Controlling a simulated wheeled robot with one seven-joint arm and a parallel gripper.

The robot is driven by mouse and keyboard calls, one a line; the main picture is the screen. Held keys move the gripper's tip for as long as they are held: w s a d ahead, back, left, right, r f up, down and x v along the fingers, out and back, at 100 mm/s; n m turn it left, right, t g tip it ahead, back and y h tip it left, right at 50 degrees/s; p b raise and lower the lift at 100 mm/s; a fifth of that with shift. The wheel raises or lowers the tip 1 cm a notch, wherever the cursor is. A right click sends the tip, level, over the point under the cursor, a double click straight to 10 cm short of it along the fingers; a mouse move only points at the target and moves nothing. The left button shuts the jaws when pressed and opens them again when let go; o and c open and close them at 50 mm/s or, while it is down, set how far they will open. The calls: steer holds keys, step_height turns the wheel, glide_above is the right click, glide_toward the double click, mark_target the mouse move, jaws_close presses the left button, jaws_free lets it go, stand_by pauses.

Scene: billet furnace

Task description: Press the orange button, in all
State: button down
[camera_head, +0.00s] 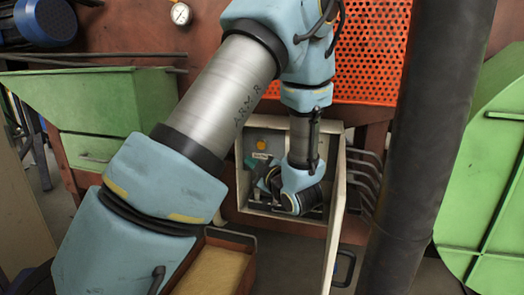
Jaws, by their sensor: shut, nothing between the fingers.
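The orange button (262,144) is small and round. It sits on the grey inside panel of an open control box (249,212), at the upper left, above a small pale label. My gripper (264,178) is inside the box, low and a little below the button, apart from it in the picture. It is small and partly hidden by my own wrist; its fingers look shut and empty. My arm covers the right part of the panel.
The box's pale door (336,215) stands open on the right. A thick dark pipe (425,130) rises further right. A green hopper (110,100) stands left, and a brown tray (212,280) lies below. An orange perforated guard (373,50) is above.

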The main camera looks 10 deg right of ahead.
steer(key=shift+w, duration=0.1)
steer(key=shift+w+d, duration=0.7)
steer(key=shift+w, duration=0.55)
steer(key=shift+w+d, duration=0.7)
steer(key=shift+w, duration=0.6)
steer(key=shift+w+d, duration=0.7)
steer(key=shift+w, duration=0.55)
steer(key=shift+w+d, duration=0.2)
steer(key=shift+w, duration=0.15)
steer(key=shift+w+d, duration=0.2)
steer(key=shift+w, duration=0.15)
steer(key=shift+s, duration=0.15)
steer(key=shift+s+a, duration=0.4)
steer(key=shift+s, duration=0.15)
steer(key=shift+s+a, duration=0.4)
steer(key=shift+s, duration=0.35)
steer(key=shift+s+a, duration=0.4)
steer(key=shift+s, duration=0.3)
steer(key=shift+s+a, duration=0.4)
steer(key=shift+s, duration=0.35)
